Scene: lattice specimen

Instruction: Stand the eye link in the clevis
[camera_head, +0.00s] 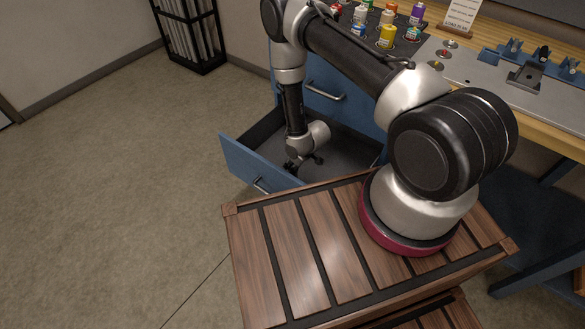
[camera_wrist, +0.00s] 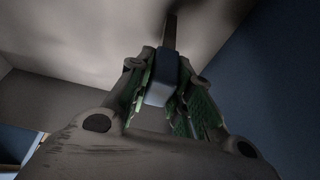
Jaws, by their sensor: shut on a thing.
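My gripper (camera_head: 304,162) reaches down into the open blue drawer. In the wrist view, its green-lined fingers (camera_wrist: 164,92) are shut on a blue-grey block (camera_wrist: 163,82). A dark narrow bar (camera_wrist: 169,32) extends from this block, away from the gripper. I cannot tell whether the block and bar are the eye link. In the head view the held thing is too small and dark to make out. A dark grey bracket (camera_head: 525,77) on the bench plate at the upper right may be the clevis; its shape is unclear.
The drawer (camera_head: 236,160) has walls close around my gripper. A black rack (camera_head: 190,35) stands at the back left. The floor at left is clear.

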